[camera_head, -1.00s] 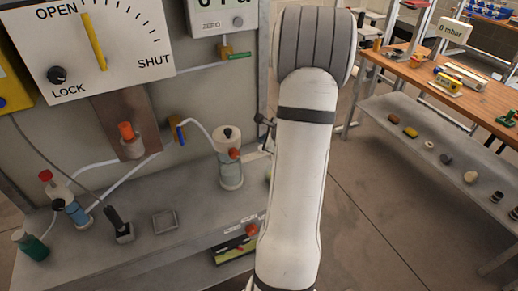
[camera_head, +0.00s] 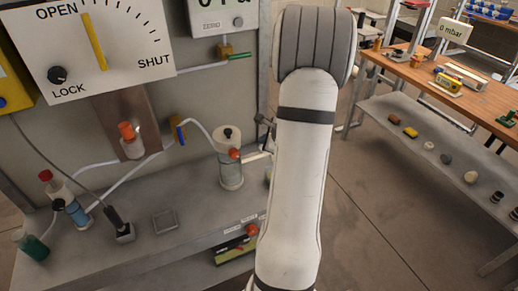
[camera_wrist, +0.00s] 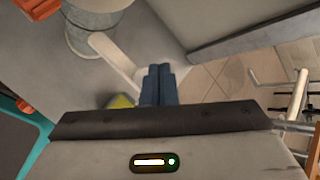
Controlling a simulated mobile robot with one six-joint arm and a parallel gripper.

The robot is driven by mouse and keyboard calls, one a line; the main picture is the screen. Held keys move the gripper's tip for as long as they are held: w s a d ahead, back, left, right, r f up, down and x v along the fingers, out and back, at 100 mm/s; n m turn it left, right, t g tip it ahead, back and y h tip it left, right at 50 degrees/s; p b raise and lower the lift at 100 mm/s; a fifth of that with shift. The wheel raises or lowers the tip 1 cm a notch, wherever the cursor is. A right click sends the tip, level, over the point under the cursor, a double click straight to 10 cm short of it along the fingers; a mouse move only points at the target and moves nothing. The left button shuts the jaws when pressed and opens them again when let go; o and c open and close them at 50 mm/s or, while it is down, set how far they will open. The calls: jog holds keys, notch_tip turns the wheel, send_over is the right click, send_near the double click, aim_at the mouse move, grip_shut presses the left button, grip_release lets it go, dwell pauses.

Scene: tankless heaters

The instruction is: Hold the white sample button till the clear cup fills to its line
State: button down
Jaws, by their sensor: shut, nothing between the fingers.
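In the head view, a clear cylindrical vessel (camera_head: 230,170) with a white cap and an orange-red fitting stands on the grey bench. My gripper is hidden behind my arm there. In the wrist view, my gripper (camera_wrist: 160,72) has its blue fingers shut together and empty. A pale, rounded bar (camera_wrist: 115,57) lies just left of the fingertips; I cannot tell whether they touch it or whether it is the white sample button. A grey cylinder (camera_wrist: 97,22) stands at the bar's far end. No fill line can be made out.
A panel with an OPEN/SHUT dial (camera_head: 95,40) stands behind the bench. A blue-filled tube (camera_head: 75,208), a green jar (camera_head: 32,246) and a small square tray (camera_head: 164,221) are on the left. A wooden workbench (camera_head: 440,75) stands right, across open floor.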

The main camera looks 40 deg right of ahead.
jog(key=shift+f, duration=0.15)
jog(key=shift+s+f+b, duration=0.15)
jog(key=shift+f+b, duration=0.2)
jog(key=shift+b, duration=0.4)
jog(key=shift+f+b, duration=0.5)
jog(key=shift+b, duration=0.15)
dwell(1.6)
jog(key=shift+r, duration=0.15)
dwell(0.6)
jog(key=shift+r+p, duration=0.6)
jog(key=shift+r, duration=0.25)
jog(key=shift+r+p, duration=1.8)
jog(key=shift+r, duration=0.75)
